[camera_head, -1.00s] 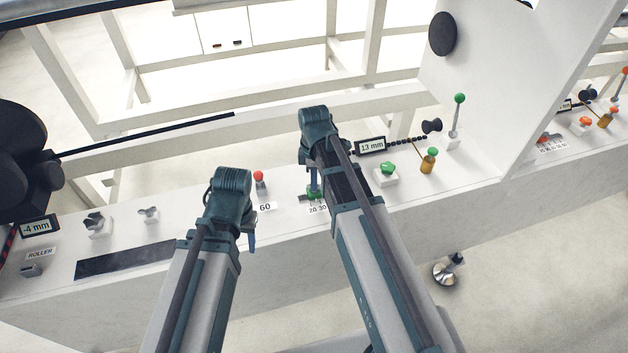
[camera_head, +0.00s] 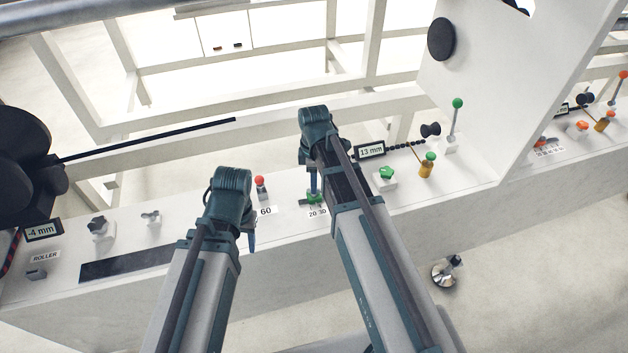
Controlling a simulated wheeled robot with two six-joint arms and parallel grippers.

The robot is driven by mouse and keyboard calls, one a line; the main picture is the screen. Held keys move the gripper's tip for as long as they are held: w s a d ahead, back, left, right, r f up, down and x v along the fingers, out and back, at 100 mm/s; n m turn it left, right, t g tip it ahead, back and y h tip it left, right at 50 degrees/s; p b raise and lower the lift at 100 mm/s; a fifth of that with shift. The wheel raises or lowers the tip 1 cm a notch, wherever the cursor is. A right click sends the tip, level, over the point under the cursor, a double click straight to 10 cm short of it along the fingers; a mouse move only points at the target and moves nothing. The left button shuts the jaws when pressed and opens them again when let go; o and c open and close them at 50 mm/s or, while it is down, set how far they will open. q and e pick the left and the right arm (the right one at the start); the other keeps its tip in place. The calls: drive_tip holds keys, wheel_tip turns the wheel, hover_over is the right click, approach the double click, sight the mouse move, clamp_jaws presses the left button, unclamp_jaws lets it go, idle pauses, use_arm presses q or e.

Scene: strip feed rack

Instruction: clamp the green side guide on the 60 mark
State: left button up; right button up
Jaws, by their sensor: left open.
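A green piece (camera_head: 315,197), which looks like the side guide, sits on the white rail beside a scale strip (camera_head: 318,212) reading 20 and 30. My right arm hides part of both. A label reading 60 (camera_head: 265,211) is to its left, below a small red-topped knob (camera_head: 260,182). My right gripper (camera_head: 313,184) points down just above or at the green piece; whether it touches, and its jaw gap, cannot be seen. My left gripper (camera_head: 251,242) is open and empty, pointing down at the rail's front edge, left of the 60 label.
To the right are a 13 mm display (camera_head: 370,151), a green star knob (camera_head: 386,175), a brass part with a green top (camera_head: 427,167) and a green-balled lever (camera_head: 457,104). A -4 mm display (camera_head: 43,230) and dark slot (camera_head: 125,262) are at left. A white upright plate (camera_head: 490,90) rises at right.

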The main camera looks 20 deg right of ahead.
use_arm(q)
wheel_tip(320, 180, up, 12)
drive_tip(key=p, duration=1)
drive_tip(key=shift+f+p, duration=0.15)
drive_tip(key=shift+p, duration=0.25)
use_arm(e)
wheel_tip(320, 180, up, 12)
drive_tip(key=shift+f, duration=0.15)
drive_tip(key=s+a+m+h, duration=0.1)
drive_tip(key=s+a+m, duration=0.9)
drive_tip(key=s, duration=0.5)
drive_tip(key=shift+a+m, duration=0.15)
drive_tip(key=shift+m, duration=0.35)
use_arm(q)
drive_tip(key=shift+d, duration=0.1)
